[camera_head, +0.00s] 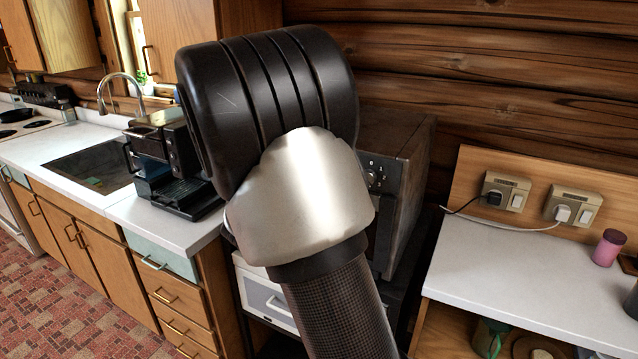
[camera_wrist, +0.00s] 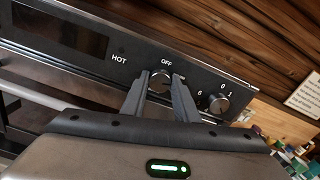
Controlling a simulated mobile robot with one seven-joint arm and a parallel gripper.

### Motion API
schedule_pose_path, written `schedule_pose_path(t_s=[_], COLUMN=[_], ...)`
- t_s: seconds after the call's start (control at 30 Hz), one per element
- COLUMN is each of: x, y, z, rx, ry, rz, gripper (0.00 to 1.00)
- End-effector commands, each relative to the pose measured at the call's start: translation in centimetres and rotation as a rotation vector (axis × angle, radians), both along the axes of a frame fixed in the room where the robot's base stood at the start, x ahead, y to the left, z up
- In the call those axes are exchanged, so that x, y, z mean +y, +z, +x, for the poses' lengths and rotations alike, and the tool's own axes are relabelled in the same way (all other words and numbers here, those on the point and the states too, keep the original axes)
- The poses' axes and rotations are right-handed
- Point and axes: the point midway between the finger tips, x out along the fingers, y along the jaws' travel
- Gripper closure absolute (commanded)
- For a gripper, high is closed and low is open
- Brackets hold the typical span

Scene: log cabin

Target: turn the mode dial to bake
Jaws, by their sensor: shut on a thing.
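The dark oven (camera_head: 402,150) stands between the two counters in the head view, mostly hidden behind my arm. In the wrist view its black control panel (camera_wrist: 95,45) runs tilted across the picture, with "HOT" and "OFF" printed on it. A round dial (camera_wrist: 159,86) sits below "OFF". My gripper (camera_wrist: 162,80) is shut on this dial, one finger on each side. A second knob (camera_wrist: 219,104), ringed by numbers, is to the right, apart from my fingers. The word "bake" is not readable here. My gripper is hidden in the head view.
A black coffee machine (camera_head: 175,165) stands on the left white counter, beside the sink (camera_head: 88,168). On the right, a white worktop (camera_head: 530,265) carries a pink cup (camera_head: 609,247) below two plugged sockets (camera_head: 572,206). A log wall is behind the oven.

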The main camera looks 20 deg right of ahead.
Motion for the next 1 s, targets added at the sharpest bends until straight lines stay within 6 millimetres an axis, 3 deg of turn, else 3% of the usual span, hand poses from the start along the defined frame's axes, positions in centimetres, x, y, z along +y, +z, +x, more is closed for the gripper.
schedule_pose_path(t_s=[1.0], x=[-0.05], y=[-0.85], z=[-0.04], rx=[-0.767], ry=[0.000], rz=[0.596], gripper=[0.95])
